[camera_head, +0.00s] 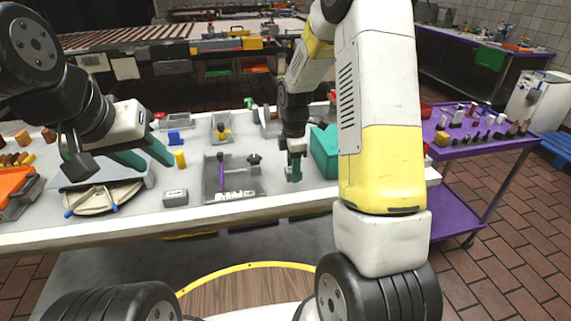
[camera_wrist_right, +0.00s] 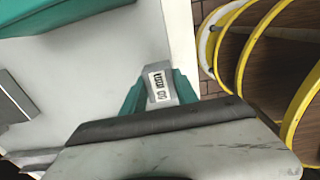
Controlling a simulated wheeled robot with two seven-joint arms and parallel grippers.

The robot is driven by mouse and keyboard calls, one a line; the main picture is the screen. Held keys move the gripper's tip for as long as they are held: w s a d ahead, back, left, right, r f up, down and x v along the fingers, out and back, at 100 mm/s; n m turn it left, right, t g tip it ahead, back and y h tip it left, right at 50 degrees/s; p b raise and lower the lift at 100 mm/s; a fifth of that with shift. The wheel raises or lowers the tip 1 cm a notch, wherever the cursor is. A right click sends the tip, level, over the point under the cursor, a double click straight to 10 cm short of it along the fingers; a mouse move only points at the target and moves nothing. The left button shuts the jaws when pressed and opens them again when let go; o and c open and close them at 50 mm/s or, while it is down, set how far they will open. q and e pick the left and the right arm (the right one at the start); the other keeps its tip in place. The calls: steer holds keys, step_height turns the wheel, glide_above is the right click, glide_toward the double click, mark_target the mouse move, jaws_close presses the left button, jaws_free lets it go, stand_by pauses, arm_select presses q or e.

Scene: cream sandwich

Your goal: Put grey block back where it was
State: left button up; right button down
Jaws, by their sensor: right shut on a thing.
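My right gripper (camera_head: 294,168) is over the white table, just left of the teal bin (camera_head: 324,150). In the right wrist view its teal fingers (camera_wrist_right: 158,92) are shut on a small grey block (camera_wrist_right: 158,85) with a white printed label. In the head view the held block is mostly hidden by the fingers. Another grey block (camera_head: 175,198) with a label lies on the table left of the grey tray (camera_head: 233,190). My left gripper (camera_head: 146,157) is open and empty above the table's left part, its teal fingers apart.
The grey tray holds a purple item and a dark knob-like item. A yellow cylinder (camera_head: 180,159) and a blue block (camera_head: 175,137) stand behind the loose grey block. A purple cart (camera_head: 480,148) is at right. Bare table (camera_wrist_right: 95,75) surrounds the held block.

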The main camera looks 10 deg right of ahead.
steer(key=shift+w+d+f, duration=0.1)
steer(key=shift+w+d, duration=0.2)
steer(key=shift+w, duration=0.25)
steer(key=shift+f, duration=1.7)
steer(key=c, duration=0.9)
jaws_free()
steer(key=shift+f, duration=0.1)
steer(key=shift+c, duration=0.2)
